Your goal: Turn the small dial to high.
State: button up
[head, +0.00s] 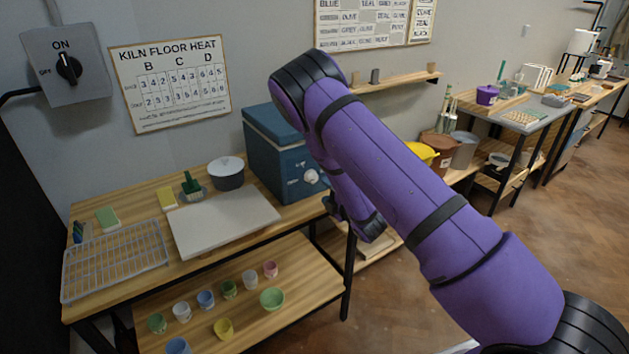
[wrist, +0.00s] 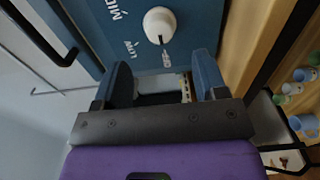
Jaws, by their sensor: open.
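The small dial is a round white knob (wrist: 160,25) on the front of a blue box-shaped kiln (head: 262,150). It also shows in the head view as a white knob (head: 311,177), just left of my arm. In the wrist view, labels that look like MID, LOW and OFF stand around it, turned by the camera's tilt. A dark mark on the knob's lower edge points toward OFF. No high label is visible. My gripper (wrist: 162,76) is open and empty, its two blue-grey fingers just short of the knob and apart from it. In the head view my arm mostly hides the gripper.
The kiln stands at the right end of a wooden table with a wire rack (head: 115,262), a pale board (head: 222,222) and a dark pot (head: 227,174). Several small cups stand on the shelf below. A larger black switch (head: 68,68) is on the wall. Open floor lies right.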

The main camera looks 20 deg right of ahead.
aim_at(314, 179)
jog(key=x, duration=0.8)
jog(key=shift+s, duration=0.1)
jog(key=c, duration=0.8)
